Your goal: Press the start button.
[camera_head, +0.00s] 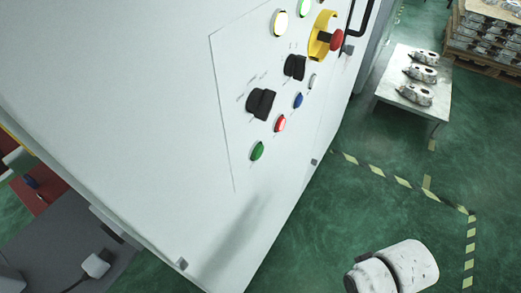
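The control panel (232,90) is on the tilted-looking white face of a large cabinet. A round green button (257,151) sits at its lower end. In a row above it are a red button (280,123), a blue button (298,100) and a small white button (311,81). No start label is readable, so I cannot tell by text which one is the start button. None of these buttons is covered. My gripper is not in view.
Two black knobs (261,103), pale round lamps (279,23) and a red emergency stop (337,40) on yellow share the panel. A black handle (361,15) juts out at the top. A table (388,83) with castings stands right. Green floor between is open.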

